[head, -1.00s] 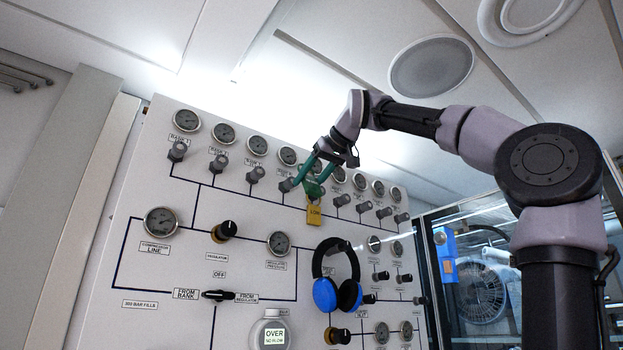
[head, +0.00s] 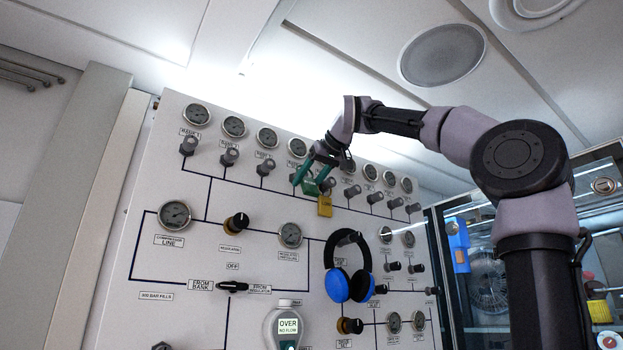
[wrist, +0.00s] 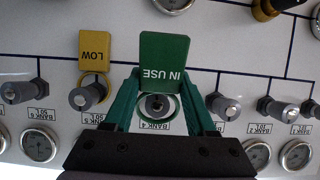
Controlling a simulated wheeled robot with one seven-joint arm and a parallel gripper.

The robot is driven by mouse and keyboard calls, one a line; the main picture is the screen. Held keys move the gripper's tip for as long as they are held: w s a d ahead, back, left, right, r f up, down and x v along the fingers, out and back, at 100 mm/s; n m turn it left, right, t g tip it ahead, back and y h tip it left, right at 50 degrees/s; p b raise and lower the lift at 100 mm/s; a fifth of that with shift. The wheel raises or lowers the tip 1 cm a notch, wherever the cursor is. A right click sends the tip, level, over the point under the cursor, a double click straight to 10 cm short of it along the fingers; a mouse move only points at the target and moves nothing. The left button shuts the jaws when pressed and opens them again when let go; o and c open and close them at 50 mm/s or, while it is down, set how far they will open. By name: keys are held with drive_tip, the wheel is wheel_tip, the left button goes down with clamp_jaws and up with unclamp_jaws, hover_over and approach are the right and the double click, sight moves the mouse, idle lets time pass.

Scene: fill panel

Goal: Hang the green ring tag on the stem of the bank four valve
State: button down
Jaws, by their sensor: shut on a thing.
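The green ring tag (wrist: 163,62), its plate reading IN USE, is between the green fingers of my gripper (wrist: 160,78) in the wrist view. My gripper is shut on it. The tag's ring (wrist: 174,108) shows around the end of the bank four valve stem (wrist: 156,107) in that view; I cannot tell whether it has passed over the stem or is in front of it. In the head view my gripper (head: 310,178) and the green tag (head: 310,188) are at the upper row of valves, where the fingers and tag hide the bank four valve.
A yellow LOW tag (wrist: 93,52) hangs on the neighbouring bank five valve (wrist: 88,95), close beside my finger. The bank three valve (wrist: 222,104) is on the other side. Blue headphones (head: 348,285) hang lower on the panel (head: 190,258).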

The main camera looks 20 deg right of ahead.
drive_tip(key=shift+w+a, duration=0.25)
drive_tip(key=shift+w, duration=0.35)
drive_tip(key=shift+w+a, duration=0.2)
drive_tip(key=shift+w, duration=0.4)
drive_tip(key=shift+w+a+f, duration=0.1)
drive_tip(key=shift+w+f, duration=0.2)
drive_tip(key=shift+w, duration=0.25)
drive_tip(key=shift+c, duration=0.7)
unclamp_jaws()
drive_tip(key=v, duration=1)
drive_tip(key=shift+s+r, duration=0.15)
drive_tip(key=shift+s, duration=0.2)
